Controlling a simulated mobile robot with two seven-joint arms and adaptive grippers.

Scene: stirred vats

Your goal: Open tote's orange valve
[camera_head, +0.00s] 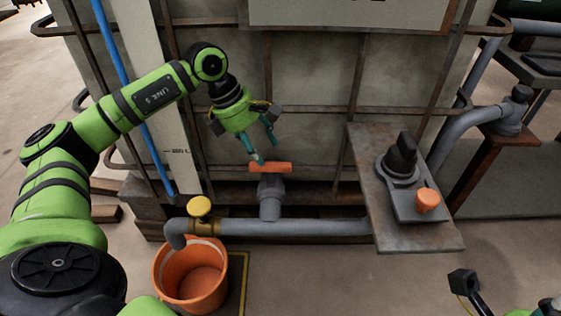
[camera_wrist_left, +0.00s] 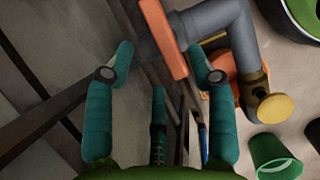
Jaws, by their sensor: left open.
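The orange valve handle (camera_head: 270,167) is a flat bar on top of a grey valve body, low on the front of the caged tote (camera_head: 310,130). My left gripper (camera_head: 264,150) is open, just above and behind the handle in the head view, with its teal fingers pointing down at it. In the left wrist view the handle (camera_wrist_left: 163,40) shows between the two front fingertips of the left gripper (camera_wrist_left: 161,63). I cannot tell whether any finger touches it. Part of my right gripper (camera_head: 463,283) shows at the bottom right; its fingers are hidden.
A grey pipe (camera_head: 300,227) runs below the valve, with a yellow knob (camera_head: 200,207) at its left end. An orange bucket (camera_head: 190,280) stands under the outlet. A metal plate at right carries a black knob (camera_head: 402,155) and an orange button (camera_head: 428,201). Rusty cage bars surround the tote.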

